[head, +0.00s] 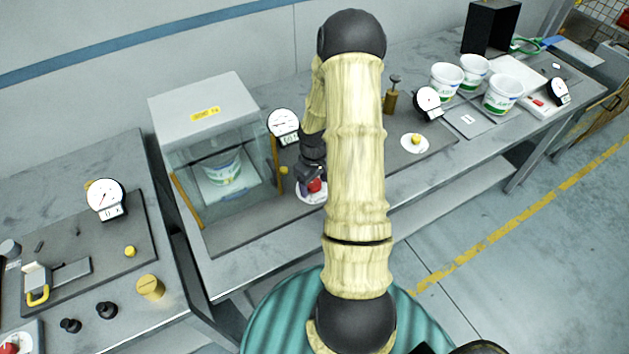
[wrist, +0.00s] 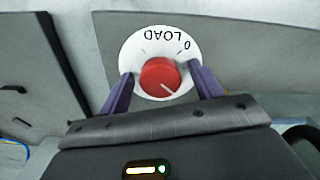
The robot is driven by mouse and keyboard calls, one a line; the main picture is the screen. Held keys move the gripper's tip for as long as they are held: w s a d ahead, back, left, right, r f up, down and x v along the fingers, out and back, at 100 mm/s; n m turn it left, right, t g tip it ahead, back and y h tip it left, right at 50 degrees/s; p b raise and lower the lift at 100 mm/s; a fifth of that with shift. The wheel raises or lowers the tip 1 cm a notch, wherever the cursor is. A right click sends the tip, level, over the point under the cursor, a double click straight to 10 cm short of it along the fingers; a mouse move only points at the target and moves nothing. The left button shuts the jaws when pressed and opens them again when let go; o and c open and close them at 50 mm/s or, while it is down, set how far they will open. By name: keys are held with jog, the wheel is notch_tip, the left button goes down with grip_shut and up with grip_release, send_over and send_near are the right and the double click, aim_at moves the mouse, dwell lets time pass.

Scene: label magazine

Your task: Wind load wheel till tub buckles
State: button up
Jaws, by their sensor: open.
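The load wheel is a red knob (wrist: 160,78) on a round white dial (wrist: 180,42) marked LOAD and 0, upside down in the wrist view. A pale pointer line shows on the knob. My gripper (wrist: 160,84) is open, with its purple fingers on either side of the knob; I cannot tell whether they touch it. In the head view the red knob (head: 315,186) is partly hidden by my gripper (head: 312,176). The white tub with a green band (head: 222,172) stands upright inside a clear-walled press box (head: 195,103) left of the wheel. It looks unbuckled.
A gauge (head: 284,124) with a small green display stands right of the box. Several white tubs (head: 503,94) stand on the bench at right, near another gauge (head: 428,100). A separate bench at left carries a gauge (head: 106,198), a yellow-handled clamp (head: 38,293) and black knobs.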

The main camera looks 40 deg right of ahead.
jog(key=c, duration=1)
jog(key=shift+m, duration=0.3)
jog(key=shift+m+b, duration=0.55)
jog(key=shift+m, duration=0.65)
jog(key=shift+m+b, duration=0.45)
jog(key=shift+m, duration=1.25)
jog(key=o, duration=1)
